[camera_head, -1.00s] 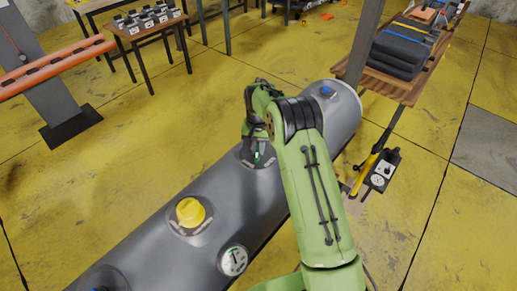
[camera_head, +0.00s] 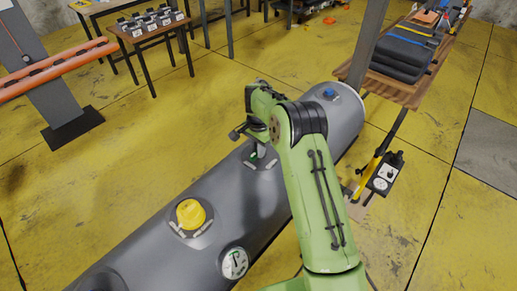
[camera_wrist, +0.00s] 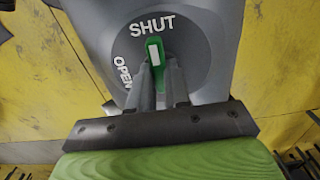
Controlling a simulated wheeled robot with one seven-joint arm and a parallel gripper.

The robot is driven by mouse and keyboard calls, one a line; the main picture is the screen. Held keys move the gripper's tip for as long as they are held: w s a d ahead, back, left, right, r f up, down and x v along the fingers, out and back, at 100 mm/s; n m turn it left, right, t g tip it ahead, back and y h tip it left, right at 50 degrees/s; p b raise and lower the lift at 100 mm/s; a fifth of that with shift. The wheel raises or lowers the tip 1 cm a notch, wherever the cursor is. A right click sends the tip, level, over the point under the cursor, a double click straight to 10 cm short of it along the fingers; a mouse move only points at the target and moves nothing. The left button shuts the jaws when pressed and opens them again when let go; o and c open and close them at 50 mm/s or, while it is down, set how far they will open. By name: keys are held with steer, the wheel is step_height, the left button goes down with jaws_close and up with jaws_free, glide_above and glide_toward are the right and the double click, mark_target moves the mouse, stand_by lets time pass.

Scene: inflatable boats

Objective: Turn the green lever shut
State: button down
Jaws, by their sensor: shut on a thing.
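The green lever (camera_wrist: 154,50) with a white stripe sits on a round boss of the grey tube. In the wrist view it points up toward the word SHUT; the word OPEN is to its left. My gripper (camera_wrist: 157,72) is over the lever, its two fingers close together on either side of the lever's lower part. In the head view my gripper (camera_head: 258,150) is at the tube's upper side, and only a small bit of the lever (camera_head: 254,157) shows beside it. The fingertips' exact contact is partly hidden.
The grey inflatable tube (camera_head: 135,248) carries a yellow cap (camera_head: 190,213), a gauge (camera_head: 234,263) and a blue valve (camera_head: 330,93). A pump-like device (camera_head: 384,174) stands right of the tube. A wooden table (camera_head: 150,32) is at the back left.

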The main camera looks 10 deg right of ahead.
stand_by(0.4)
steer(key=c, duration=1.1)
jaws_free()
step_height(320, 180, up, 16)
steer(key=shift+f+p, duration=0.1)
steer(key=shift+p, duration=1)
